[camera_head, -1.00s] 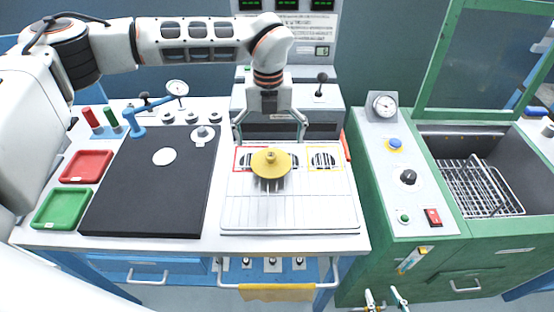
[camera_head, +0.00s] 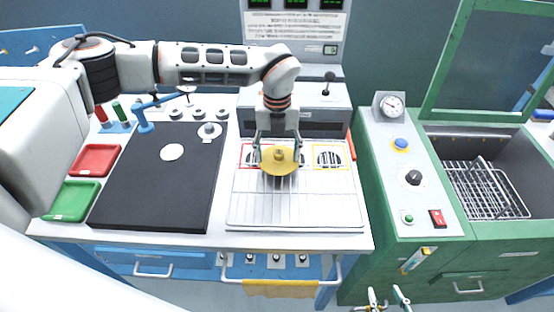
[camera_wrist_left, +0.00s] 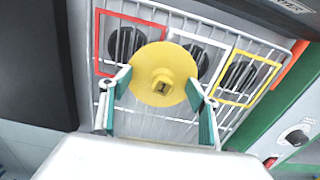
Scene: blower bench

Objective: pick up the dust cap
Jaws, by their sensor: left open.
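The dust cap, a round yellow disc with a small raised knob (camera_head: 280,162), is over the wire rack at the middle of the bench. It also shows in the left wrist view (camera_wrist_left: 150,72), with a dark mark on its knob. My left gripper (camera_head: 278,158) points down over it, with one finger on each side of the disc. In the left wrist view the green-padded fingers (camera_wrist_left: 160,88) are apart and flank the disc's near part. Whether they touch its rim I cannot tell. What supports the cap is hidden beneath it. My right gripper is not in view.
The rack (camera_head: 295,210) has red, white and yellow frames around dark round vents at its back. A black mat (camera_head: 150,195), a red tray (camera_head: 95,160) and a green tray (camera_head: 72,200) lie to the left. A grey console (camera_head: 325,100) stands behind; a green machine (camera_head: 410,220) stands right.

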